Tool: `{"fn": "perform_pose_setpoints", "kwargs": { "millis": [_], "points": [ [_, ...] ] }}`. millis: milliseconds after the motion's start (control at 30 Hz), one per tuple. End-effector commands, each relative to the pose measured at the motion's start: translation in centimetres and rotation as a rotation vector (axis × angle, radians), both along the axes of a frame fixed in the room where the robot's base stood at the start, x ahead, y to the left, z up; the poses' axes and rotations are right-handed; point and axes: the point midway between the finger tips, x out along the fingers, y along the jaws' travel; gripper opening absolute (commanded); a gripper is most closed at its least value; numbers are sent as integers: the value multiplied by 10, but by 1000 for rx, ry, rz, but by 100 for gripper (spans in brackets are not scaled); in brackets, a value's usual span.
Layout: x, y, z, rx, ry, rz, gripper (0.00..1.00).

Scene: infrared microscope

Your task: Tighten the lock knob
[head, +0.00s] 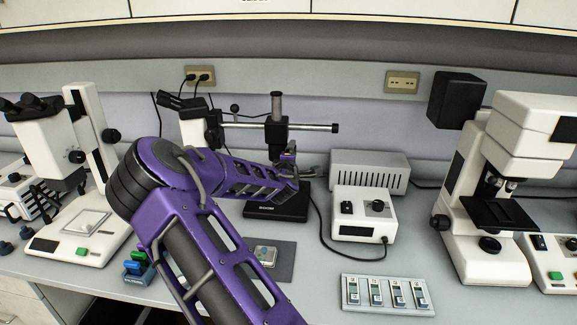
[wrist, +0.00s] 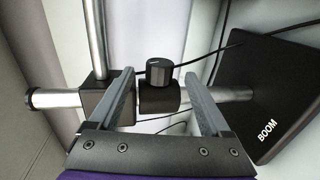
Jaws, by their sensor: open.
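The lock knob (wrist: 159,72) is a small black ridged knob with a pale line on its face, on a dark collar (wrist: 160,99) around the boom stand's metal post (wrist: 222,94). In the wrist view it lies between the fingertips of my gripper (wrist: 158,76), with a visible gap on each side. My gripper is open and holds nothing. I cannot tell how deep the knob sits between the fingers. In the head view, my gripper (head: 305,171) is beside the boom stand, and my arm hides the knob. The black stand base (head: 278,209) shows below it.
A horizontal boom bar (head: 315,127) crosses above my gripper. A white control box (head: 364,215) and a grey vented box (head: 369,172) stand to the right. White microscopes (head: 510,150) stand at both sides. A slide tray (head: 387,296) lies front right. Cables run near the base.

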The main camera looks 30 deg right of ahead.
Motion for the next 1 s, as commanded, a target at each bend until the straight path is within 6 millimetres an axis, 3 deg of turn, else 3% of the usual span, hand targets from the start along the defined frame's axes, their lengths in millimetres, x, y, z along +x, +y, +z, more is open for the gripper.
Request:
{"fn": "perform_pose_setpoints", "kwargs": {
  "millis": [200, 433, 1000],
  "points": [
    [-37, 30, 9, 2, -1, 2, 82],
    [-63, 48, 14, 1, 1, 0, 82],
    [-70, 54, 11, -2, -4, 10, 82]
  ]
}}
